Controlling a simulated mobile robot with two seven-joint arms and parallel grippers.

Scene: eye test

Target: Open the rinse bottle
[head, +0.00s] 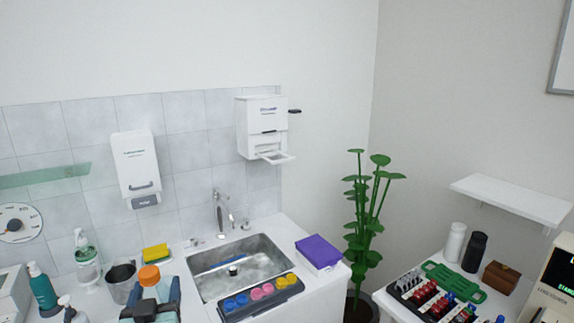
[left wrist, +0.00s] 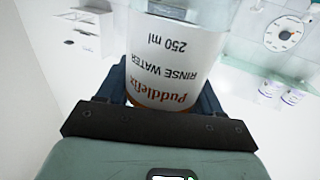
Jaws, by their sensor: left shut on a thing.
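The rinse bottle (head: 150,289) stands at the bottom of the head view, with its orange cap (head: 149,274) on top. My left gripper (head: 152,298) is shut on the bottle, one dark finger on each side. In the left wrist view the white label of the rinse bottle (left wrist: 172,65) reads upside down: Puddlefix, rinse water, 250 ml. There an orange-brown strip shows at its end close to my left gripper (left wrist: 160,100). Whether the bottle touches the counter is hidden. My right gripper is not in view.
A dark cup (head: 121,283), a teal pump bottle (head: 42,287) and a clear pump bottle (head: 87,262) stand close on the left. A yellow sponge (head: 156,253) lies behind. The sink (head: 215,262) and a tray of coloured pots (head: 240,309) are to the right.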

